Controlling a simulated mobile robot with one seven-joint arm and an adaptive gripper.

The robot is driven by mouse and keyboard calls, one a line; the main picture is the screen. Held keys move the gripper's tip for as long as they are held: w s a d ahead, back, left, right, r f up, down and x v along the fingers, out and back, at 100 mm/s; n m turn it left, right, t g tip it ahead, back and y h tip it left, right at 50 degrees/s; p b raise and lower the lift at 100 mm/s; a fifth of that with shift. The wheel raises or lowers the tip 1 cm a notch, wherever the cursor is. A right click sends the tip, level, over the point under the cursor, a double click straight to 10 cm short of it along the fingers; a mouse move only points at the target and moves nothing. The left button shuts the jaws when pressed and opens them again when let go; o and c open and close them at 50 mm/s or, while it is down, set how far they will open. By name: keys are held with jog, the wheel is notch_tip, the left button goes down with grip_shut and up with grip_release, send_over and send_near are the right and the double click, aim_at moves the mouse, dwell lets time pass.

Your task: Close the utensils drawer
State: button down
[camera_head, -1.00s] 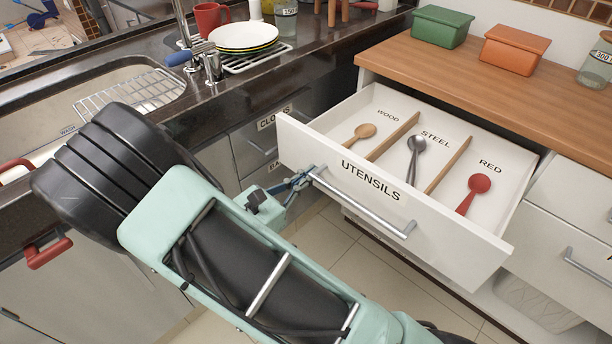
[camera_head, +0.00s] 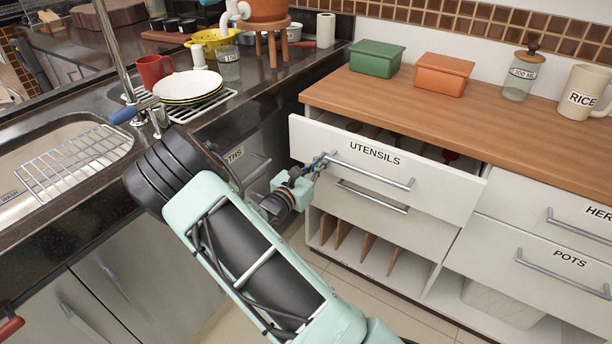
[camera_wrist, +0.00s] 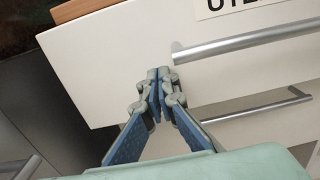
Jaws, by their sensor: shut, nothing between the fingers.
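The utensils drawer (camera_head: 440,188) is white, with a black UTENSILS label and a silver bar handle (camera_head: 370,173). In the head view it stands partly open, with a narrow gap behind its front; little of its contents shows. My gripper (camera_head: 322,162) is at the left end of the handle, close against the drawer front. In the wrist view my gripper (camera_wrist: 158,78) has its fingers together and empty, just left of the handle's end (camera_wrist: 182,52). I cannot tell whether the fingertips touch the front.
A wooden counter (camera_head: 400,108) with a green box (camera_head: 377,60) and an orange box (camera_head: 444,75) lies above the drawer. Another drawer handle (camera_head: 372,197) is just below. The pots drawer (camera_head: 545,258) is at the right. A sink (camera_head: 60,160) is at the left.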

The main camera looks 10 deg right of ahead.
jog(key=x, duration=0.8)
jog(key=shift+f, duration=0.1)
jog(key=shift+w+d, duration=0.1)
jog(key=shift+w, duration=0.05)
jog(key=shift+r, duration=0.2)
